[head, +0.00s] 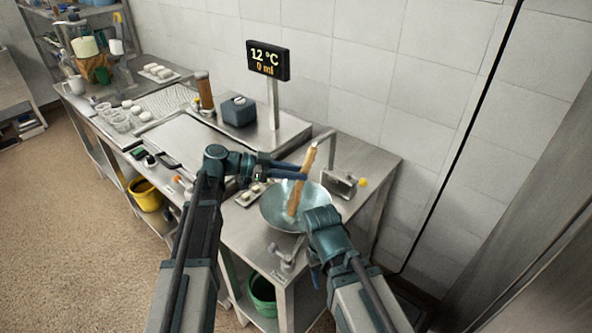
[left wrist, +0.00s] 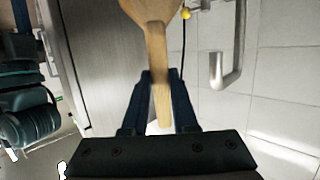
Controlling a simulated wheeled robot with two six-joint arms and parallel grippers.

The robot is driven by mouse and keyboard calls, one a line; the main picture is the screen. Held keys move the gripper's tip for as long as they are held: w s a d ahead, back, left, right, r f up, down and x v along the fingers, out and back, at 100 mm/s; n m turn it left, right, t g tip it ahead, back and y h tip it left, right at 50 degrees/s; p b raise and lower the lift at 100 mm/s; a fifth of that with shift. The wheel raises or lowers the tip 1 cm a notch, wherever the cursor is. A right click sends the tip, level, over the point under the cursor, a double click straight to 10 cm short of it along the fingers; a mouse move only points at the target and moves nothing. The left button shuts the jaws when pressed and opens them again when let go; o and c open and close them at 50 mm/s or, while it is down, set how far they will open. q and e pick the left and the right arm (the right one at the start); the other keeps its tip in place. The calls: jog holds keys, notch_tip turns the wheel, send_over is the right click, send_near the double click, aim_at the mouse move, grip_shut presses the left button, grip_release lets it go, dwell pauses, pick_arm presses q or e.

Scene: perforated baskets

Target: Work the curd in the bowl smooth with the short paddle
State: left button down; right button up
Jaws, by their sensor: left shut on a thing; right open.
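My left gripper (head: 303,172) is shut on the wooden paddle (head: 294,201), which stands steeply tilted with its lower end inside the bowl's outline. In the left wrist view the paddle (left wrist: 155,22) runs between the two dark blue fingers (left wrist: 164,85), its broad part past the fingertips. The wide metal bowl (head: 272,212) sits on the steel bench. The curd cannot be clearly made out; the bowl's inside is partly hidden by the paddle and my right wrist. My right gripper (head: 315,276) is open, low at the bowl's near side, its fingers mostly hidden.
A bent metal pipe (head: 322,137) and a small steel box (head: 341,186) with a yellow knob stand behind the bowl. A small tray (head: 247,197) with pale pieces lies left of it. A display (head: 268,61) reads 12 °C, 0 ml. A green bucket (head: 263,297) stands below.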

pick_arm(q)
jog(key=shift+w, duration=0.1)
jog(key=shift+w+a+f, duration=0.1)
jog(key=shift+w+f, duration=0.05)
jog(key=shift+w, duration=0.75)
jog(key=shift+s, duration=0.15)
jog(key=shift+s, duration=0.85)
jog(key=shift+w, duration=0.1)
jog(key=shift+w, duration=0.95)
jog(key=shift+s, duration=0.2)
jog(key=shift+s, duration=0.85)
jog(key=shift+w, duration=0.1)
